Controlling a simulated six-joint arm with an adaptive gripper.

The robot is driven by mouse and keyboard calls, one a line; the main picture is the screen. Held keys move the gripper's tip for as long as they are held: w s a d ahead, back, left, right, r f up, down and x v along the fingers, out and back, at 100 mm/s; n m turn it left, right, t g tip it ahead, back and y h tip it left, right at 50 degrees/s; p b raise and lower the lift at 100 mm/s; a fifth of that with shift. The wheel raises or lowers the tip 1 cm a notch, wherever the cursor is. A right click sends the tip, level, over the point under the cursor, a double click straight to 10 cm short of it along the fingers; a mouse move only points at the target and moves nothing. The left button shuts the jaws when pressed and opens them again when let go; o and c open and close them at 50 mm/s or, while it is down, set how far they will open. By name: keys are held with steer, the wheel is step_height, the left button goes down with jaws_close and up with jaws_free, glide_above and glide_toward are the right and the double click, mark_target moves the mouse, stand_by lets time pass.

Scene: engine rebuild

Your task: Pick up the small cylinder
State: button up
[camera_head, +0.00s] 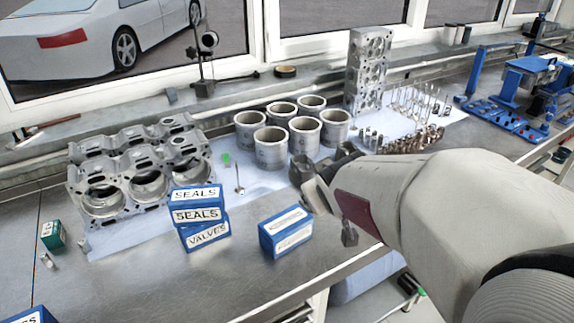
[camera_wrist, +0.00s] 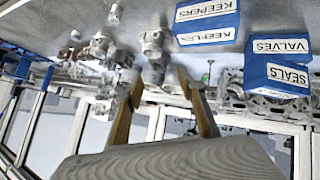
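Several small metal cylinders (camera_head: 370,138) stand in a row on the white sheet, right of the large grey cylinder liners (camera_head: 271,147) in the head view. I cannot tell which one is meant by the small cylinder. In the wrist view, my gripper's two yellowish fingers (camera_wrist: 160,82) are spread apart. Blurred metal shapes lie beyond them, and I see no clear held object.
An engine block (camera_head: 140,172) is at left. Blue SEALS and VALVES boxes (camera_head: 205,232) stand near the front. A tall grey cylinder head (camera_head: 367,70) stands behind the liners. Copper-coloured parts (camera_head: 425,138) lie near my arm.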

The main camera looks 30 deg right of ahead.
steer(key=w+d+f+n+t, duration=0.1)
steer(key=w+d+f+t, duration=0.15)
steer(key=d+f, duration=0.35)
steer(key=w+d+f+n+t, duration=0.1)
steer(key=w+d+f, duration=0.2)
steer(key=d, duration=0.5)
steer(key=s+d+f+y, duration=0.1)
steer(key=f, duration=0.1)
steer(key=s+d+f+t+y, duration=0.1)
steer(key=f, duration=0.1)
steer(key=s+d+f+y, duration=0.1)
steer(key=f, duration=0.1)
steer(key=shift+t, duration=0.35)
steer(key=s+f+t, duration=0.1)
steer(key=s, duration=0.1)
steer(key=s+f+t+y, duration=0.1)
steer(key=s+f+m+t, duration=0.1)
steer(key=s, duration=0.1)
steer(key=shift+s+d, duration=0.25)
steer(key=shift+s, duration=0.1)
steer(key=shift+s+m+t+y, duration=0.3)
steer(key=shift+s+t, duration=0.1)
steer(key=shift+s, duration=0.25)
steer(key=shift+w, duration=1.3)
